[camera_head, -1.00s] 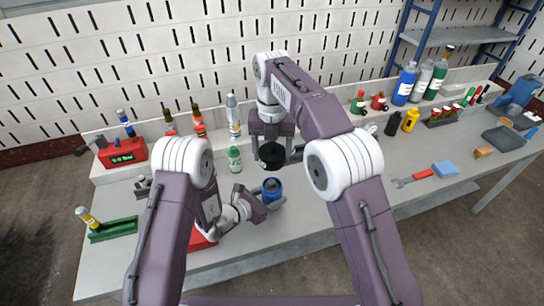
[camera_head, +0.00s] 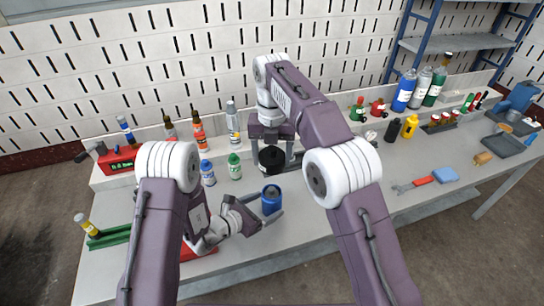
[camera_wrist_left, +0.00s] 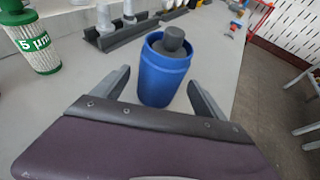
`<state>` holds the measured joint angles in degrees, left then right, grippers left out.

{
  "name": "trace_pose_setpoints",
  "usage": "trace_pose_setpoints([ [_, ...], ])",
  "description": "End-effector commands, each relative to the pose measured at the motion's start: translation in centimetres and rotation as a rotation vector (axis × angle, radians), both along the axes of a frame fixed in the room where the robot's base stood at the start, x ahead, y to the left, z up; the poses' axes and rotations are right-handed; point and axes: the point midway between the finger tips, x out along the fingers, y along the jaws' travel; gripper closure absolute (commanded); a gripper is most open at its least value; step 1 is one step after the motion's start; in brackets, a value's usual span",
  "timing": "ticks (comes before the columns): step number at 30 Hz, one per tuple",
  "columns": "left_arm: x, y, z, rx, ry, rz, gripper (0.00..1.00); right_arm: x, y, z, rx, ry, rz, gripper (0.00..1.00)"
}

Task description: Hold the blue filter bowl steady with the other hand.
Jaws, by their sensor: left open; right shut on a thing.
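The blue filter bowl (camera_head: 271,202) stands upright on the bench. In the left wrist view the bowl (camera_wrist_left: 163,82) is open at the top, with a grey cylinder (camera_wrist_left: 173,40) showing inside it. My left gripper (camera_head: 262,208) is open and low over the bench, one finger on each side of the bowl. The left wrist view shows gaps between the fingers and the bowl wall. My right gripper (camera_head: 271,145) is above and behind the bowl, shut on a round black cap-like part (camera_head: 271,158).
A red object (camera_head: 198,252) lies under my left forearm. The bench between bowl and wrench is mostly clear.

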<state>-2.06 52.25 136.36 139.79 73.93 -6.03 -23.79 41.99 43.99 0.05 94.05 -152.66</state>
Motion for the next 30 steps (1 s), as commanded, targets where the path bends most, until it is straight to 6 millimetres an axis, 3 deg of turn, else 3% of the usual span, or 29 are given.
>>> trace_pose_setpoints([
  [6, -2.3, 2.4, 1.4, -0.001, -0.001, 0.002, 0.18, 0.0, 0.0, 0.0, 0.000, 0.000, 0.000, 1.00],
  [13, -2.7, 2.6, 1.8, -0.001, -0.001, 0.000, 0.18, 0.0, 0.0, 0.2, 0.000, 0.000, 0.000, 1.00],
  [30, -2.7, 2.6, 7.4, -0.001, 0.000, 0.000, 0.18, 0.0, 0.0, 5.0, 0.000, -0.001, 0.000, 1.00],
])
